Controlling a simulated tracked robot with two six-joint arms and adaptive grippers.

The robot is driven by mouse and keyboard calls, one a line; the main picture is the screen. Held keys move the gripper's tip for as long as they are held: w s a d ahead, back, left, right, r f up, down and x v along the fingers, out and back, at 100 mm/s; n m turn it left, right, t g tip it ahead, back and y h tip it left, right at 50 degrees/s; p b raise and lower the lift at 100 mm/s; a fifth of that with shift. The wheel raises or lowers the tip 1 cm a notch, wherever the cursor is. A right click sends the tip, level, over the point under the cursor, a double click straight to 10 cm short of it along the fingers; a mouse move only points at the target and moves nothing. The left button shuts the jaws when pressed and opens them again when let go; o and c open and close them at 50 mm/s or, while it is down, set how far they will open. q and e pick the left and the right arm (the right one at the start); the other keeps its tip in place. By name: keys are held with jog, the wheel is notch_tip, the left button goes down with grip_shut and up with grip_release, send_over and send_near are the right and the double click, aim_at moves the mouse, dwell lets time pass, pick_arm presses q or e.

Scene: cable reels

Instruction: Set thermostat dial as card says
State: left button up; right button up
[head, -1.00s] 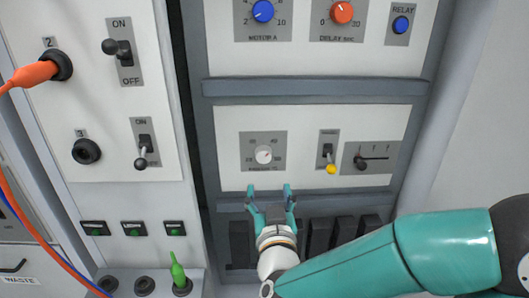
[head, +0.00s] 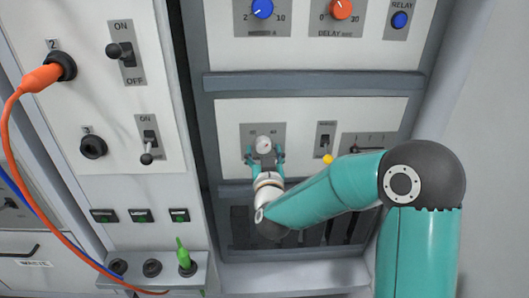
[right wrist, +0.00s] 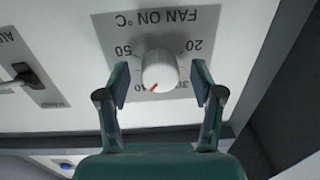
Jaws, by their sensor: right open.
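The thermostat dial is a round white knob (head: 264,143) on a grey plate; in the right wrist view the knob (right wrist: 160,71) shows upside down under "FAN ON °C". Its red mark points down and left there, between the partly hidden 40 and the 30. My right gripper (head: 265,156) is at the knob; in its wrist view the open fingers (right wrist: 160,83) stand on either side of it, with gaps to both pads. I cannot make out any card. My left gripper is not in view.
Right of the dial are a toggle switch (head: 325,140) with a yellow tip and a slider plate (head: 370,143), partly behind my right arm. Blue (head: 262,9) and orange (head: 341,9) knobs sit above. An orange plug (head: 42,78) with its cable is at left.

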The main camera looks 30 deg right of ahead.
jog(key=c, duration=1.2)
jog(key=shift+o, duration=0.2)
jog(key=shift+f+m+b, duration=0.15)
jog(key=shift+m+b, duration=0.35)
jog(key=shift+b, duration=0.45)
jog(key=m+b, duration=0.4)
jog(key=b, duration=0.1)
jog(key=shift+a+m+b, duration=0.1)
jog(key=shift+m+b, duration=1.1)
jog(key=shift+m, duration=0.1)
jog(key=o, duration=1.2)
jog(key=shift+r, duration=0.2)
jog(key=shift+c, duration=0.2)
